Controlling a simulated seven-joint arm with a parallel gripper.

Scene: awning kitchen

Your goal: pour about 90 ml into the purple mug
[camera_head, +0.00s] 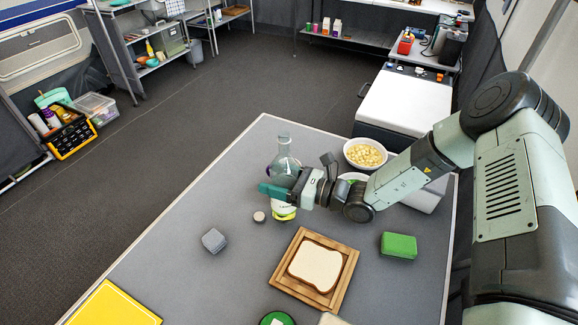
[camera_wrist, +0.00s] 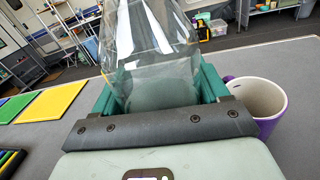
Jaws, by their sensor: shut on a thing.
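A clear glass carafe (camera_head: 285,168) stands roughly upright in my gripper (camera_head: 276,190), which is shut on it. In the wrist view the carafe (camera_wrist: 155,50) fills the space between my green fingers (camera_wrist: 158,92). I cannot clearly make out the liquid level inside. The purple mug (camera_wrist: 262,108) has a pale inside and stands upright on the table, just right of my gripper in the wrist view. Its inside looks empty where it shows.
Near the gripper are a yellow-and-white container (camera_head: 284,211), a small round object (camera_head: 259,216) and a grey block (camera_head: 214,240). Bread lies on a wooden board (camera_head: 341,284). A white bowl of pale pieces (camera_head: 365,154) stands behind the arm.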

